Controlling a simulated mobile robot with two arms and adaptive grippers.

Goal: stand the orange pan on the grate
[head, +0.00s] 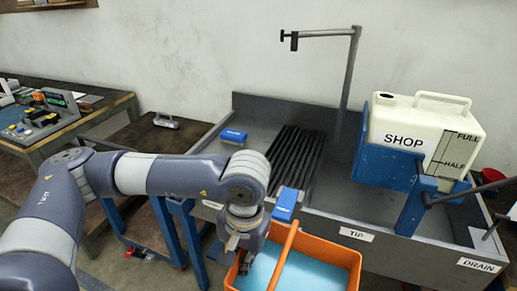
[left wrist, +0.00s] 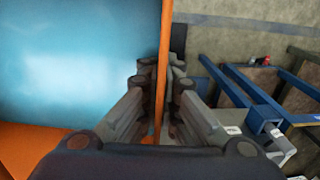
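The orange pan (head: 340,252) is at the bottom middle of the head view, in front of the grey sink, with light blue liquid inside and an orange bar across it. In the left wrist view, the pan's orange edge (left wrist: 163,45) runs between the fingers, with blue liquid on its left. My left gripper (head: 243,262) is at the pan's left side; its fingers (left wrist: 161,80) appear closed on that edge. What is under the pan is hidden. The grate (head: 296,152) of dark slats lies bare in the sink, behind the pan. My right gripper is not in view.
Blue blocks stand at the grate's far left (head: 233,136) and near end (head: 286,203). A white jug (head: 425,135) in a blue holder stands right of the grate. A grey post (head: 348,90) rises behind. A brown table (head: 150,135) is at left.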

